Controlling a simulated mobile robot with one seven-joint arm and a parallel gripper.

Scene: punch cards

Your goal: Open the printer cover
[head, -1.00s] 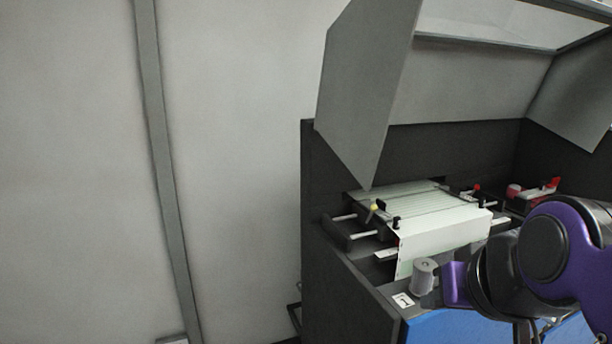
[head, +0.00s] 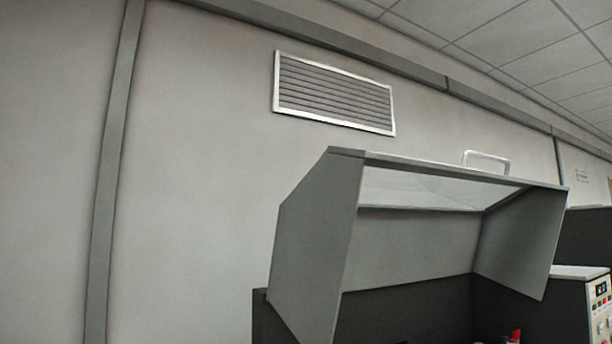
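The printer cover (head: 318,240) is grey, with a clear window panel (head: 425,188) in its upper face. It stands raised and tilted up over the dark printer body (head: 405,312) in the lower right of the head view. A light metal handle (head: 486,157) sits on the cover's top edge. The printer's inside is mostly below the frame; only a small red part (head: 515,336) shows at the bottom edge. My gripper is not in view.
A wall vent (head: 334,93) is above the cover on the grey wall. A cabinet with a button panel (head: 600,305) stands right of the printer. The wall left of the printer is bare apart from a vertical strip (head: 112,170).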

